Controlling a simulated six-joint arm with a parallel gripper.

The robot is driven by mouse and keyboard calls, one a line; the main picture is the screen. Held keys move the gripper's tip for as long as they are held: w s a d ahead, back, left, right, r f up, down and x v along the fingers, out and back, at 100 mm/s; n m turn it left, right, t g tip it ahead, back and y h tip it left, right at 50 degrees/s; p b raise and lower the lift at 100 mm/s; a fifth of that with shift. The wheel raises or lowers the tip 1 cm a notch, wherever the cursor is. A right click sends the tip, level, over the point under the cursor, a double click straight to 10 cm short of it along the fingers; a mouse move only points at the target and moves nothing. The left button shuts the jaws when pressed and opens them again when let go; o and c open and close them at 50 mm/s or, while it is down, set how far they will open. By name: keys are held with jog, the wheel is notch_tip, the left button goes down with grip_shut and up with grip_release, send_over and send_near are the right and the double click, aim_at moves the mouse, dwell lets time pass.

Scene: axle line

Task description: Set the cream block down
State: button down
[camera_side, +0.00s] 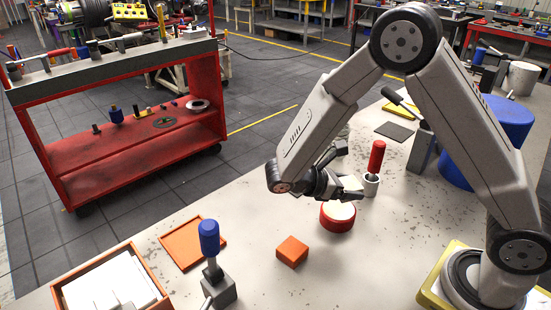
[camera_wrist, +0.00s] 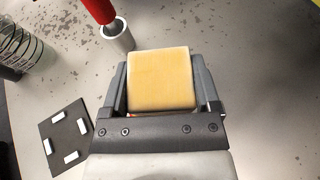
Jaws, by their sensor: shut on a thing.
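The cream block (camera_wrist: 161,79) sits between the two fingers of my gripper (camera_wrist: 162,88) in the wrist view, touching both sides. In the side view the block (camera_side: 351,186) shows pale at the tips of my gripper (camera_side: 345,188), held in the air. Below it on the table stands a low red round piece (camera_side: 338,218) with a white top. I cannot tell the exact gap between the block and that piece. The underside of the block is hidden.
A red-handled tool (camera_side: 376,157) stands in a pale cup (camera_side: 371,185) close behind my gripper. A dark plate with white strips (camera_wrist: 57,128) lies left.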

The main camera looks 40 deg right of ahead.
jog(key=s+a+f+m+g+y, duration=0.1)
jog(key=s+a+m+g+y, duration=0.15)
jog(key=a+m+y, duration=0.55)
jog(key=s+a+f+m+g+y, duration=0.1)
jog(key=s+a+m+g+y, duration=0.1)
jog(key=a+m+g+y, duration=0.4)
jog(key=w+a+r+m+t+y, duration=0.3)
jog(key=w+a+m+t+y, duration=0.2)
jog(key=w+m+t+y, duration=0.1)
jog(key=w+a+r+m+t+y, duration=0.3)
jog(key=w+a+m+t+y, duration=0.2)
jog(key=m+t, duration=0.3)
jog(key=shift+w+a+m+t+y, duration=0.4)
jog(key=shift+w+a+m, duration=0.25)
jog(key=shift+m, duration=0.65)
